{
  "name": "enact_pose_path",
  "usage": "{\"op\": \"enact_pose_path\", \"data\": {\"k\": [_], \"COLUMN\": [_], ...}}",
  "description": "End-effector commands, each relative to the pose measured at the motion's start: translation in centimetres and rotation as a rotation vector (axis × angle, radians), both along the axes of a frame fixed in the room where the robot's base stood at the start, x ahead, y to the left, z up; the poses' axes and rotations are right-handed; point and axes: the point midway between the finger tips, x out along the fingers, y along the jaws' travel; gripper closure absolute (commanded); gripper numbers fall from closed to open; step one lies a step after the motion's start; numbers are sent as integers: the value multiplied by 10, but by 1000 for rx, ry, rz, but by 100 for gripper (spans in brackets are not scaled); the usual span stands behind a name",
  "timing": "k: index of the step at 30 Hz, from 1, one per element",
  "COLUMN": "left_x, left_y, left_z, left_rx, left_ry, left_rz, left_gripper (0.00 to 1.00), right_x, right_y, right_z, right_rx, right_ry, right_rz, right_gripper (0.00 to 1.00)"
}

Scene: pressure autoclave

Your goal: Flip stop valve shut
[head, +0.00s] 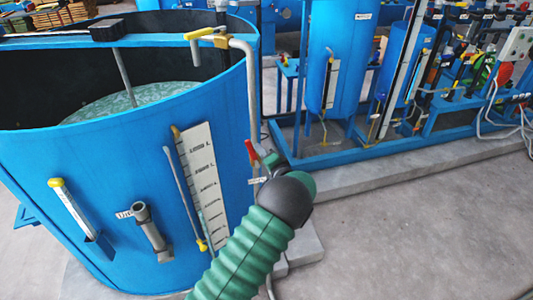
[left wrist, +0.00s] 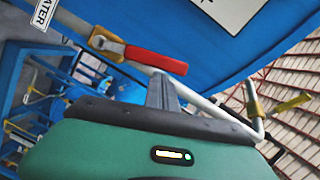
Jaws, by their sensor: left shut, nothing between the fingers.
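The stop valve has a red lever handle (head: 252,152) on a thin pale pipe (head: 252,100) beside the big blue tank (head: 100,170). In the left wrist view the red handle (left wrist: 155,59) lies at a slight angle to the pipe (left wrist: 205,103), with its metal pivot end at upper left. My left gripper (left wrist: 163,92) is shut and empty. Its fingers point toward the pipe near the free end of the red handle; contact cannot be told. In the head view my dark wrist hides the lower pipe and most of the fingers. My right gripper is out of view.
A yellow-handled tap (head: 205,34) tops the pipe at the tank rim. A scale plate (head: 203,180) and a short grey pipe stub (head: 150,230) are on the tank wall. Blue-framed equipment (head: 340,60) stands behind. The concrete floor (head: 430,220) at right is clear.

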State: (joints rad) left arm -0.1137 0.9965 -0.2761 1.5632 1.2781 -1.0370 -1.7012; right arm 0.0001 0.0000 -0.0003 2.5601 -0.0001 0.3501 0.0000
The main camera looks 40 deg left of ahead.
Motion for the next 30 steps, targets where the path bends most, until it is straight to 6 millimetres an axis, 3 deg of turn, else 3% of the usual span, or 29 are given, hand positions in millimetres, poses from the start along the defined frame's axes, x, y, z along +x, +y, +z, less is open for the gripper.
{"op": "enact_pose_path", "data": {"k": [14,30], "left_x": [-31,-59], "left_y": [40,66], "left_z": [-18,-54], "left_rx": [-292,-609], "left_ry": [-340,-723], "left_rz": [5,0], "left_gripper": [100,100], "right_x": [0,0], "right_y": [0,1], "right_z": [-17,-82], "right_rx": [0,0], "right_ry": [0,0], "right_rz": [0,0], "right_gripper": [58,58]}}
